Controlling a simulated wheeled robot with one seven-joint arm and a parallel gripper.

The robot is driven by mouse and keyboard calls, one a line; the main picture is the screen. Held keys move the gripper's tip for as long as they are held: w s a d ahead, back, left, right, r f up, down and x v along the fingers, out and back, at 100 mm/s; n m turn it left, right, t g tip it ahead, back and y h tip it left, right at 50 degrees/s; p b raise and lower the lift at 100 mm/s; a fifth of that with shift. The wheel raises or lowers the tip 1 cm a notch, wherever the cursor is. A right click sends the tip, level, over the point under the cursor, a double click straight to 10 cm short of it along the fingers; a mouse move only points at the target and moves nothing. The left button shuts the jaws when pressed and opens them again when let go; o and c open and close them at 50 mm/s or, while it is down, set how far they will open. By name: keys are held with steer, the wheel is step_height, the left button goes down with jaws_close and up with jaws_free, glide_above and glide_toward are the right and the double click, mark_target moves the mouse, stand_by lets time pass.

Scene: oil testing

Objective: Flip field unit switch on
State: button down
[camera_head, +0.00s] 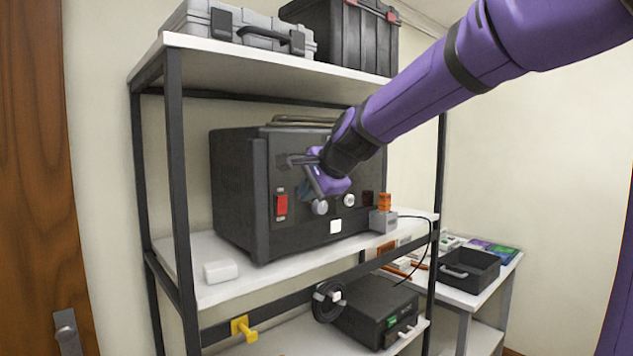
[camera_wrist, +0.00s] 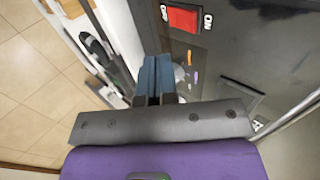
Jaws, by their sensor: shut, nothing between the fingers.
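The black field unit (camera_head: 240,185) stands on the middle shelf. Its red rocker switch (camera_head: 281,205) is at the left of the front panel. In the wrist view the red switch (camera_wrist: 183,18) lies at the top, between OFF on its left and ON on its right. I cannot tell which side is pressed. My gripper (camera_head: 303,190) is in front of the panel, right of and slightly above the switch in the head view. In the wrist view its dark blue fingers (camera_wrist: 155,62) are together and empty, with their tips just below the switch and no clear contact.
Knobs (camera_head: 349,200) and an orange-topped grey block (camera_head: 384,215) are right of the switch. A white box (camera_head: 220,271) sits at the shelf's front left. The rack's black post (camera_head: 180,200) stands left. Below are a second black device (camera_head: 372,310) and a yellow handle (camera_head: 243,328).

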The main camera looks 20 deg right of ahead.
mark_target(283, 199)
steer(key=shift+w+a+f, duration=0.3)
steer(key=shift+w+a, duration=0.05)
steer(key=shift+w, duration=0.7)
steer(key=shift+w+a+f, duration=0.35)
steer(key=shift+w, duration=0.7)
steer(key=shift+w+a+f, duration=0.3)
steer(key=shift+w+a, duration=0.05)
steer(key=shift+w, duration=0.7)
steer(key=shift+w+a+r, duration=0.15)
steer(key=shift+w, duration=0.25)
steer(key=shift+r, duration=0.8)
